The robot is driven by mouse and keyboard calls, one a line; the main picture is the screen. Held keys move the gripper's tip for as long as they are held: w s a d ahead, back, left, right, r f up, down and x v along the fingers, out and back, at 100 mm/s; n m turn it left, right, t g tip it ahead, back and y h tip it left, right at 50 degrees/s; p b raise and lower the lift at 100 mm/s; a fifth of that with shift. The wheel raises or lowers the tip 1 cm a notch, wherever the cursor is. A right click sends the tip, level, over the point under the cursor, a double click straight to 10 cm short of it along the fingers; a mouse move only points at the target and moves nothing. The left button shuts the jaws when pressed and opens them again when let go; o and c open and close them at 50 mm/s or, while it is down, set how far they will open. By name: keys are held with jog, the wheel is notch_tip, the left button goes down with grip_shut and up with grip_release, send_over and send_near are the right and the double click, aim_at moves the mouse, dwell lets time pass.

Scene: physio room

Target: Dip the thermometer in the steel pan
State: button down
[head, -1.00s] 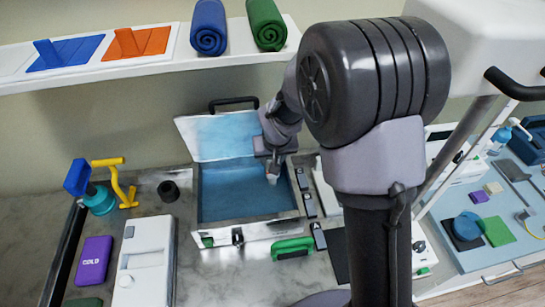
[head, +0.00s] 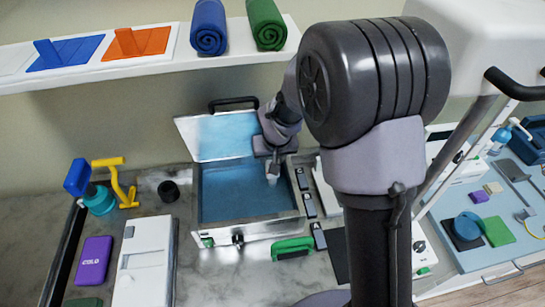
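The steel pan (head: 262,230) stands on the counter with its lid (head: 215,138) tilted up at the back. Blue liquid or a blue floor (head: 235,198) shows inside it. My gripper (head: 272,172) points down over the back right part of the pan, inside its rim as seen from here. A small pale tip (head: 272,180) shows below the gripper. I cannot tell whether it is the thermometer or a fingertip, nor whether it touches the blue surface. The finger gap is too small to make out. No thermometer can be clearly identified.
A green handle (head: 293,246) lies in front of the pan, and several dark blocks (head: 310,206) line its right side. A shelf (head: 160,62) hangs above.

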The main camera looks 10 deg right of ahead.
notch_tip(320, 180, up, 12)
jog(key=p, duration=0.8)
jog(key=shift+r, duration=0.1)
dwell(1.3)
